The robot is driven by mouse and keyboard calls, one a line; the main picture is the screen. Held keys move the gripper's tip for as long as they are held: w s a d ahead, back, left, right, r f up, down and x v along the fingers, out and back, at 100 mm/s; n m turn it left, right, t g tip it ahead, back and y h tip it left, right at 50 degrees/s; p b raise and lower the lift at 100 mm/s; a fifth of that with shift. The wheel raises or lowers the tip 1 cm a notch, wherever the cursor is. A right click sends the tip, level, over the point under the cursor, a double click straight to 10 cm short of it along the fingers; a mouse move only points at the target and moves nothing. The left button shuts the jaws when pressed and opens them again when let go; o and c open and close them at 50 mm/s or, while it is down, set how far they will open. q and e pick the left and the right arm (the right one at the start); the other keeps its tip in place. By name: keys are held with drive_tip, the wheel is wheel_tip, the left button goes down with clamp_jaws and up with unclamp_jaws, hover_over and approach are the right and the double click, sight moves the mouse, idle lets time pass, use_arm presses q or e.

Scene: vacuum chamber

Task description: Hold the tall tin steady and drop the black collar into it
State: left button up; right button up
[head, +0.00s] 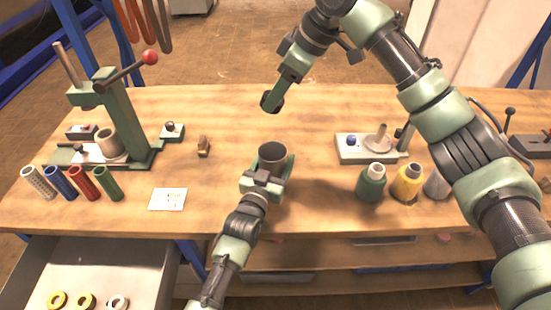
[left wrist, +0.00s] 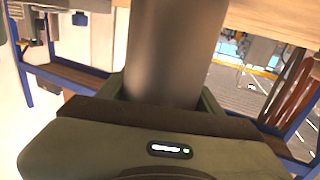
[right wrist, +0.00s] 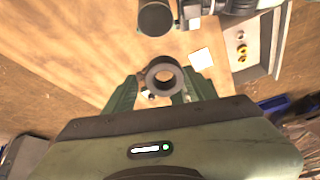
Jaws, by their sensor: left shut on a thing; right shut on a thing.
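The tall tin (head: 273,152) is a grey open-topped cylinder standing upright at the middle of the bench. My left gripper (head: 267,173) is shut on it from the front. In the left wrist view the tin (left wrist: 172,50) fills the space between the fingers. My right gripper (head: 273,98) is shut on the black collar (head: 268,103), above the bench and beyond the tin in the head view. In the right wrist view the collar (right wrist: 151,83) is a dark ring with a round hole, and the tin (right wrist: 155,18) is apart from it, further up the picture.
A green lever press (head: 122,120) with a red knob stands at the left, with several coloured tubes (head: 82,183) before it. A white card (head: 168,199) lies front left. Bottles (head: 371,183) and a white fixture (head: 362,149) stand right. An open drawer (head: 130,262) is below left.

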use_arm(q)
drive_tip(key=shift+f, duration=0.1)
use_arm(e)
wheel_tip(320, 180, down, 11)
drive_tip(key=shift+f, duration=0.15)
idle(1.0)
drive_tip(key=o, duration=1.7)
drive_tip(key=v, duration=1.2)
drive_tip(key=shift+s, duration=0.1)
use_arm(q)
drive_tip(key=o, duration=1.6)
drive_tip(key=shift+c, duration=0.2)
drive_tip(key=shift+s, duration=0.1)
